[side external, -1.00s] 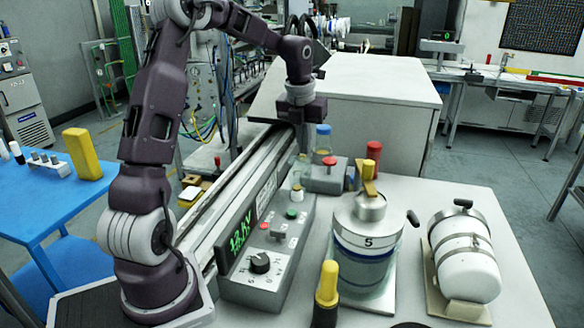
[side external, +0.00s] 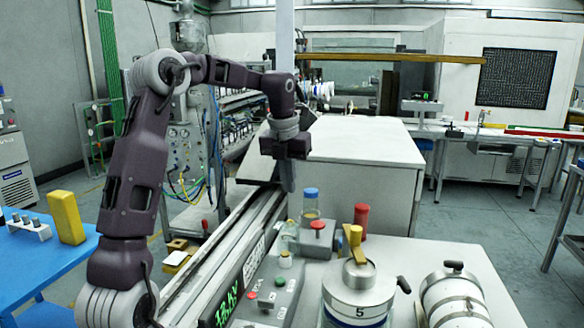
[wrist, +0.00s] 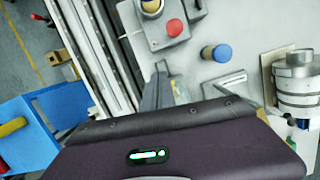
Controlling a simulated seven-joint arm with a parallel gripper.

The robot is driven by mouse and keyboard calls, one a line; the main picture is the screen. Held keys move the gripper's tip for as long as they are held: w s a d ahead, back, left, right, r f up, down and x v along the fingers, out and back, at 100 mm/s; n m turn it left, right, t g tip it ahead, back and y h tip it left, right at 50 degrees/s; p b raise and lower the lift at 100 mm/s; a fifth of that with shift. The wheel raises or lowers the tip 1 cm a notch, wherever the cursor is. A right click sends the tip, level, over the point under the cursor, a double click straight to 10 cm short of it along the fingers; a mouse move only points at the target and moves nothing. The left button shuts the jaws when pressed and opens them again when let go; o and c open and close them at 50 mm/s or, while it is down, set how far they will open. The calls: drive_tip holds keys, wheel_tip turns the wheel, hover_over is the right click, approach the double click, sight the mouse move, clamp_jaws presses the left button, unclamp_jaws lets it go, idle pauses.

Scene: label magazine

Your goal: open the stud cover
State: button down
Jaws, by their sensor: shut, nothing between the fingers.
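My gripper (side external: 287,185) points down over the far end of the grey rail, left of the blue-capped bottle (side external: 311,205). Its fingers are together and empty. In the wrist view the dark fingers (wrist: 158,88) show above the white bench, between the rail and the blue cap (wrist: 217,53). I cannot pick out the stud cover for certain in either view. A flat pale plate (wrist: 226,83) lies just right of the fingers in the wrist view, partly hidden by my wrist.
A grey box with a red button (side external: 317,226) stands near the bottle; it shows in the wrist view (wrist: 173,27). The control panel (side external: 250,290) is in front.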

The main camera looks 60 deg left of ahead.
wheel_tip(320, 180, up, 5)
drive_tip(key=w+a, duration=0.3)
drive_tip(key=s+d+f+n+g+y, duration=0.1)
drive_tip(key=s+d+n+y, duration=0.1)
drive_tip(key=d+n, duration=0.85)
drive_tip(key=s+d+f+n+g+y, duration=0.15)
drive_tip(key=d+n, duration=0.35)
drive_tip(key=n, duration=1.1)
drive_tip(key=s+d+n+t+y, duration=0.1)
drive_tip(key=s+d+n, duration=0.3)
drive_tip(key=n, duration=1)
drive_tip(key=s+d+n+t+y, duration=0.1)
drive_tip(key=s+n, duration=0.5)
drive_tip(key=n, duration=0.8)
drive_tip(key=w+a+r+x, duration=0.1)
drive_tip(key=w+x, duration=0.1)
drive_tip(key=x, duration=1)
drive_tip(key=shift+a, duration=0.25)
